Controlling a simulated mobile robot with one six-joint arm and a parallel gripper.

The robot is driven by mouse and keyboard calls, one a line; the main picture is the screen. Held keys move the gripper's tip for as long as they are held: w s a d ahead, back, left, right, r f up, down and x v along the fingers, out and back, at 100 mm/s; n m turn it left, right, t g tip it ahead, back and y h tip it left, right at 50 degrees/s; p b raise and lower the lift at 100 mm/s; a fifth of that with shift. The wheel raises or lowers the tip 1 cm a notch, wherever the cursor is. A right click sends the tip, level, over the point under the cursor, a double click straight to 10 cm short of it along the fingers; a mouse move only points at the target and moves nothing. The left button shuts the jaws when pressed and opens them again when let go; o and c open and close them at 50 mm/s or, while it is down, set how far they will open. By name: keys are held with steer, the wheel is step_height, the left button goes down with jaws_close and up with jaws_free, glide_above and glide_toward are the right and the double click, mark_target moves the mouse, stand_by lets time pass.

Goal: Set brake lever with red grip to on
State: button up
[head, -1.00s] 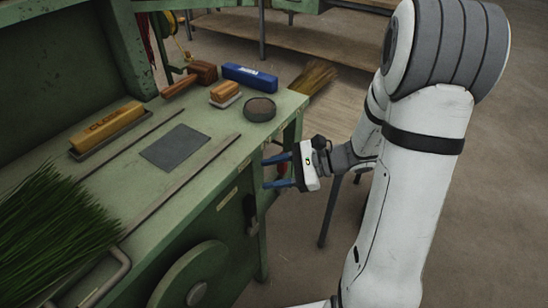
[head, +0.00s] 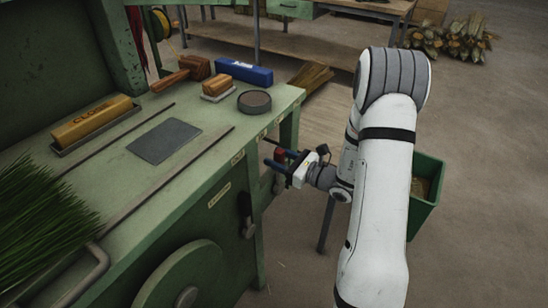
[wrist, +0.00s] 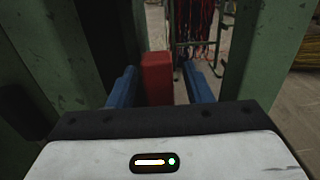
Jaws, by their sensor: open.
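The brake lever's red grip (head: 280,154) shows beside the green bench's right front corner, close to my gripper's fingers. In the wrist view the red grip (wrist: 157,78) stands upright between the two blue fingers, nearer the left one, with a gap to the right one. My gripper (head: 281,160) is open around it, and I see no closing on it. In the wrist view my gripper (wrist: 160,88) has its fingers spread to either side. The lever's lower part is hidden, so its on or off position cannot be told.
The green bench (head: 215,150) fills the left, with a black-handled lever (head: 247,214) on its front. Its green posts (wrist: 260,60) flank the gripper closely in the wrist view. A green bin (head: 425,195) stands behind my arm. Open floor lies to the right.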

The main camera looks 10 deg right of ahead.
steer(key=shift+w+a, duration=0.5)
steer(key=shift+a, duration=0.05)
steer(key=shift+c, duration=0.5)
jaws_close()
